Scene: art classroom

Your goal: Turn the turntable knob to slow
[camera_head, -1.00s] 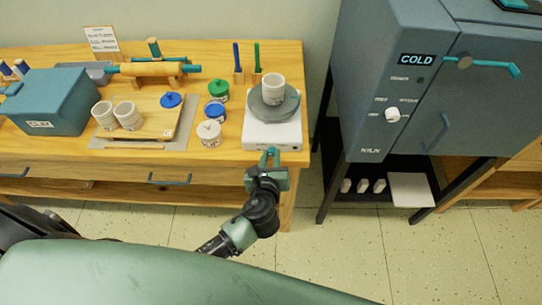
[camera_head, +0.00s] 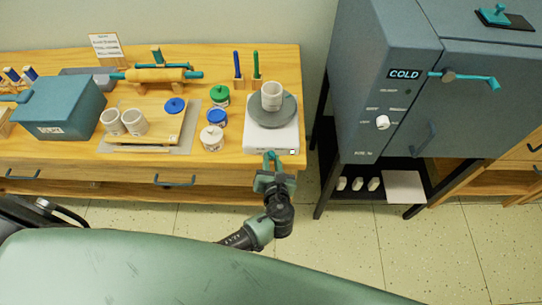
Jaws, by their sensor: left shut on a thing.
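The turntable has a white base (camera_head: 260,140) and a round grey disc (camera_head: 285,110), and stands at the right end of the wooden table. A white cup (camera_head: 271,96) stands upright on the disc. My left gripper (camera_head: 271,158) is at the front of the base, shut on the knob there. The fingers hide the knob, so I cannot see where it points. My right gripper is out of view.
The grey kiln (camera_head: 390,70) stands right of the table, with a gap between. Lidded jars (camera_head: 212,138) stand left of the turntable. A clay box (camera_head: 62,108), cups and a rolling pin (camera_head: 155,75) fill the table's left part.

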